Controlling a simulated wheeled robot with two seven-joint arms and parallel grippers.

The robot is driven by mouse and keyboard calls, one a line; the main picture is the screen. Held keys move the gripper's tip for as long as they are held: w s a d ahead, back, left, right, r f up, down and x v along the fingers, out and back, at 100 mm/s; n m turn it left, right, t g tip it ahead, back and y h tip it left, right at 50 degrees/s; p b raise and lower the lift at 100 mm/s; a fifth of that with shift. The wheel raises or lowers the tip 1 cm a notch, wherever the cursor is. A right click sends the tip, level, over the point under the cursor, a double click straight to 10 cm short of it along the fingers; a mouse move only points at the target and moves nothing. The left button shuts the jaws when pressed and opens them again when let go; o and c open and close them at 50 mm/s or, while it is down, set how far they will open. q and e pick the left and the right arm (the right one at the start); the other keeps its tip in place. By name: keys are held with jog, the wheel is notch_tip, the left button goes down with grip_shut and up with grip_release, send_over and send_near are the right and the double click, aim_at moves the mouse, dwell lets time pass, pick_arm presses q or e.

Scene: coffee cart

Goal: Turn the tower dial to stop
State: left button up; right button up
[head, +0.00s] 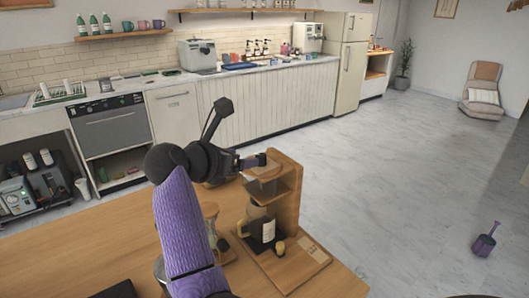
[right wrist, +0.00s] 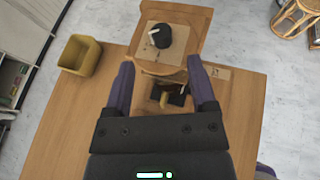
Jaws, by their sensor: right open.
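The wooden tower (head: 289,195) stands on the table, with an upper platform and a shelf below it. In the head view the dial (head: 261,159) shows as a small black shape. My right gripper (right wrist: 162,66) is open, its two purple fingers apart, with the dial beyond the fingertips and nothing between them that I can see held. In the head view my right gripper (head: 242,163) is just left of the dial. My left gripper is not in view.
A yellow bin (right wrist: 80,55) sits at the table's far edge. Beyond the table is open floor, then a kitchen counter (head: 240,70).

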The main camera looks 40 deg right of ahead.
aim_at(260, 155)
jog(key=x, duration=0.8)
jog(key=shift+s+d, duration=0.1)
jog(key=shift+r, duration=0.1)
grip_shut()
